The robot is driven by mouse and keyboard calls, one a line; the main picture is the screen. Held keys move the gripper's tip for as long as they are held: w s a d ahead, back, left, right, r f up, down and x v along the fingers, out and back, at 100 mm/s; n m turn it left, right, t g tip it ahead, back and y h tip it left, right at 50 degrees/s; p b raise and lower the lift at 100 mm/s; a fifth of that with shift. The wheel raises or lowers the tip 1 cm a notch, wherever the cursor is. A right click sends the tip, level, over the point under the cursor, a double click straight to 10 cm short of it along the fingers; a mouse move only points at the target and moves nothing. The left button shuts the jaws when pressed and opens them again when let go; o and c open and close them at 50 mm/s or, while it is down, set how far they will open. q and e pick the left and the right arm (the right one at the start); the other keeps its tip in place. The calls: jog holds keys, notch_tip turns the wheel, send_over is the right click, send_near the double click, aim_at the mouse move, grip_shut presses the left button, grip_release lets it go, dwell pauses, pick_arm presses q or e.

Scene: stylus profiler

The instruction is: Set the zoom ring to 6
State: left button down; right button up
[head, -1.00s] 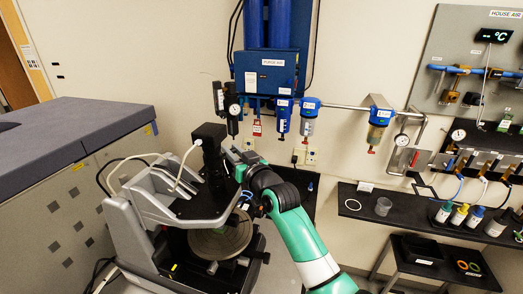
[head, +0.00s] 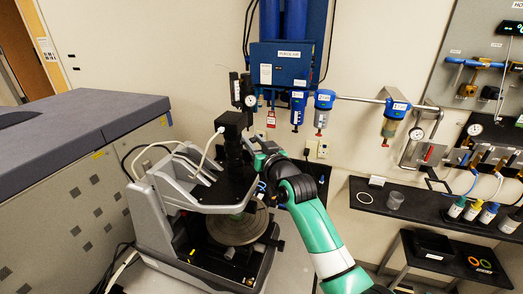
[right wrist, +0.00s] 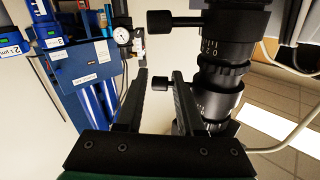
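The zoom tube (head: 234,148) is a dark upright column on the grey stylus profiler, under a black camera block (head: 232,121). In the right wrist view the tube's black, ridged zoom ring (right wrist: 222,76) carries small white markings; I cannot read the setting. My right gripper (head: 257,148) is just right of the tube in the head view. In the right wrist view the same gripper (right wrist: 159,72) has its fingers apart. The tube stands to the right of the fingers, and a small black knob (right wrist: 160,84) shows between them. My left gripper is not in view.
A blue purge air box (head: 285,65) and blue-topped filters (head: 322,112) hang on the wall behind the arm. A second black knob (right wrist: 174,19) juts left from the tube. A grey cabinet (head: 90,140) stands left, and a black shelf (head: 425,208) with bottles right.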

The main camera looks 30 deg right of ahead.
jog(key=s+b, duration=0.1)
jog(key=s, duration=1)
jog(key=shift+s+a+b, duration=0.15)
jog(key=shift+a+b, duration=0.1)
jog(key=shift+b, duration=0.1)
